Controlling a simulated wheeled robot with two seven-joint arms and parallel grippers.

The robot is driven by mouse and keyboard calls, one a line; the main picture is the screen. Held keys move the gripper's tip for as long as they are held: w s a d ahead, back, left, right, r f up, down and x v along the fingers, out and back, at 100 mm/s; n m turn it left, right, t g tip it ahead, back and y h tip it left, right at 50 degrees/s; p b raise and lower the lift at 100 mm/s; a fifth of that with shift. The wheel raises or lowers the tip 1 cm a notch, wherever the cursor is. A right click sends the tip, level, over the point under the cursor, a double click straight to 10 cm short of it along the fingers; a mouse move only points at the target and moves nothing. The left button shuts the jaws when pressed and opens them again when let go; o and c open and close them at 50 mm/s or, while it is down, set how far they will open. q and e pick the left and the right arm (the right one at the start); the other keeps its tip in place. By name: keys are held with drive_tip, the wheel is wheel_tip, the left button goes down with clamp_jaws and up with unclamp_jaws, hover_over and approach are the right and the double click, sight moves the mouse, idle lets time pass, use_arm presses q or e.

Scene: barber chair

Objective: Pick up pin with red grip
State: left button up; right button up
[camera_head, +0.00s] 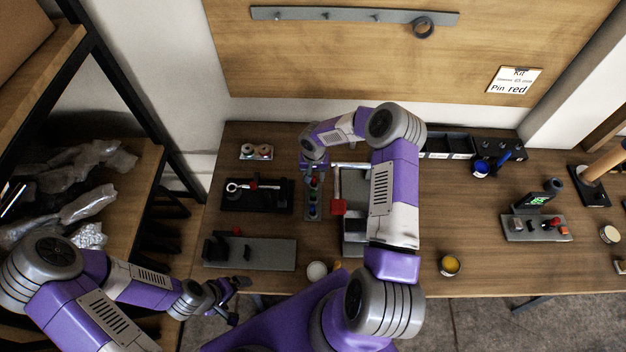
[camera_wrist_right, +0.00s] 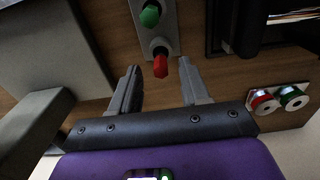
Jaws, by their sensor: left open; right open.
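The pin with the red grip (camera_wrist_right: 160,66) stands at the near end of a grey rack (camera_wrist_right: 168,45) in the right wrist view. A pin with a green grip (camera_wrist_right: 150,14) stands beside it. My right gripper (camera_wrist_right: 160,78) is open and empty, its fingers on either side of the red grip in the picture; contact and height gap cannot be told. In the head view my right gripper (camera_head: 314,168) is over the far end of the rack (camera_head: 313,214) and hides part of it. My left gripper (camera_head: 232,300) is open and empty in front of the table's front edge.
A black fixture (camera_head: 238,202) and a grey one (camera_head: 270,254) stand left of the rack. A holder with reels (camera_head: 257,152) lies at the back. A red-ended tool (camera_head: 338,207) and grey tray (camera_head: 354,246) are right. A card reading "Pin red" (camera_head: 514,80) hangs above.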

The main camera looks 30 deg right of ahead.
sight(314, 182)
drive_tip(key=shift+f, duration=1.9)
drive_tip(key=shift+c, duration=0.4)
clamp_jaws()
